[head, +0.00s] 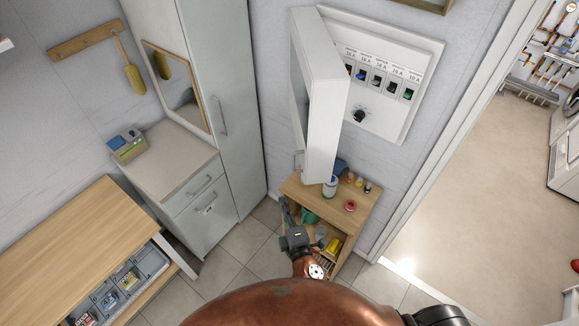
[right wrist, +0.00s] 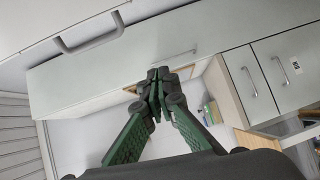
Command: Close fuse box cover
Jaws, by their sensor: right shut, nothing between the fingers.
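The white fuse box (head: 408,60) is mounted on the wall, with a row of breakers and a black knob showing. Its white cover (head: 327,100) stands open, swung out from the left side toward me. My right gripper (head: 285,207) is shut and empty. In the head view it appears below and left of the cover's lower end, with a visible gap between them. Its closed fingers also show in the right wrist view (right wrist: 158,82), pointing toward grey cabinet fronts. The fuse box is not recognizable in that view. My left gripper is not in view.
A small wooden shelf (head: 366,205) stands below the fuse box, holding a jar, small bottles and red tape. A tall grey cabinet (head: 222,90) is to the left. A wooden-topped counter (head: 75,240) is at lower left. A doorway opens at right.

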